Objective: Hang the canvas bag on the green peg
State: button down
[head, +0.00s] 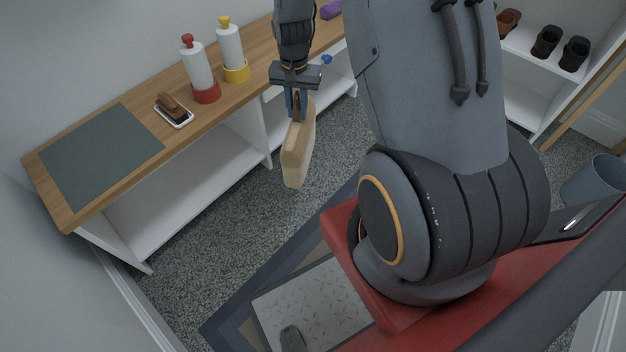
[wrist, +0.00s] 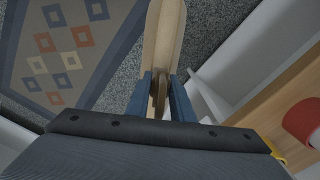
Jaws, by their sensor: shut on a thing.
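The canvas bag (head: 297,155) is beige and hangs below my gripper (head: 296,104), clear of the floor and in front of the wooden-topped bench. My gripper's blue fingers are shut on the bag's brown strap or handle. In the wrist view the pale bag (wrist: 165,35) extends beyond the fingertips of my gripper (wrist: 161,98), with the brown loop between them. I see no green peg in either view.
The bench (head: 85,195) holds a dark mat (head: 100,155), a brush on a white tray (head: 175,117), two white bottles (head: 200,72) (head: 230,52) in red and yellow rings, and a purple item (head: 330,9). A small blue knob (head: 327,59) shows near its front. Shoes (head: 546,41) sit on a white shelf.

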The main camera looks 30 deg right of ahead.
aim_at(315, 137)
jog(key=shift+w+d+f+m+b, duration=1.2)
jog(key=shift+d+f+b, duration=0.5)
jog(key=shift+f+b, duration=0.7)
jog(key=shift+w+d+f+m+b, duration=1.15)
jog(key=shift+d+f+b, duration=0.7)
jog(key=shift+f, duration=0.75)
jog(key=shift+w+d+f+m+b, duration=0.95)
jog(key=shift+w+d+f+b, duration=0.5)
jog(key=shift+f+b, duration=1.05)
jog(key=shift+s, duration=0.1)
jog(key=shift+f+b, duration=1.4)
jog(key=shift+f, duration=3.4)
jog(key=shift+f, duration=0.15)
jog(key=c, duration=1.5)
grip_release()
jog(key=shift+c, duration=0.2)
